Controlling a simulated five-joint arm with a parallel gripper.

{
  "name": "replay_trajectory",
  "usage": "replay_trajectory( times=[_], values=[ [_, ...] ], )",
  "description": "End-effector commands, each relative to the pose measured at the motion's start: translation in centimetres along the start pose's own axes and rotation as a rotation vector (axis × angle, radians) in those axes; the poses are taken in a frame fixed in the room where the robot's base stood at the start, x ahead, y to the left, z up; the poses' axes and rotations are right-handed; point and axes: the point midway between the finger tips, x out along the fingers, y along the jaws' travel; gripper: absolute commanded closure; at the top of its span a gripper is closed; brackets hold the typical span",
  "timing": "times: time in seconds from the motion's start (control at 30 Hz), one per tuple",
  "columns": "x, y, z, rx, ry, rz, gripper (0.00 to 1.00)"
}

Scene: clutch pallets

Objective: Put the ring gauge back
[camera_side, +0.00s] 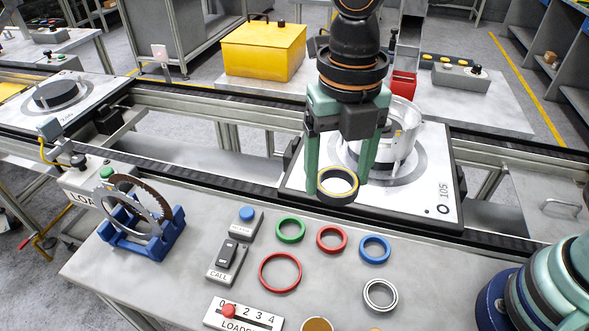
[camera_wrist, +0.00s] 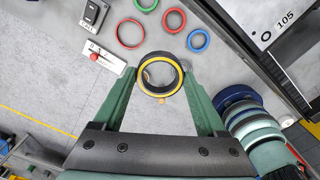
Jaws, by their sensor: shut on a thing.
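The ring gauge is a black ring with a yellow rim (camera_side: 338,200). My gripper (camera_side: 338,184) is shut on it, with the green fingers at its left and right sides. In the side view it hangs in front of the pallet marked 105 (camera_side: 440,208), apparently above the bench. In the wrist view the ring gauge (camera_wrist: 143,82) sits between the fingertips of my gripper (camera_wrist: 160,75), its opening facing the camera. It hides part of the bench behind it there.
Green (camera_side: 290,230), red (camera_side: 331,239), larger red (camera_side: 280,272), blue (camera_side: 374,250) and silver (camera_side: 380,294) rings lie on the bench (camera_side: 180,285). A blue stand (camera_side: 145,236) holds toothed discs at left. A call box (camera_side: 227,258) and loader slider (camera_side: 243,315) stand nearby.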

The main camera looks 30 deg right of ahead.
Motion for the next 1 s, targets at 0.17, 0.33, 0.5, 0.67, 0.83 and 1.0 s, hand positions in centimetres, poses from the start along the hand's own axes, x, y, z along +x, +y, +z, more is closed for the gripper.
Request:
replay_trajectory(
  times=[0.17, 0.33, 0.5, 0.67, 0.83, 1.0],
  values=[
    [1.1, 0.3, -3.1, -0.137, 0.000, 0.001, 1.00],
    [3.2, 0.3, -3.6, -0.163, 0.002, -0.003, 1.00],
    [7.3, 0.2, -3.6, -0.160, 0.004, -0.006, 1.00],
    [11.2, 0.2, -3.6, -0.158, 0.005, -0.007, 1.00],
    [15.0, 0.2, -3.5, -0.157, 0.004, -0.005, 1.00],
    [17.0, 0.3, -3.5, -0.157, 0.001, -0.002, 1.00]
  ],
)
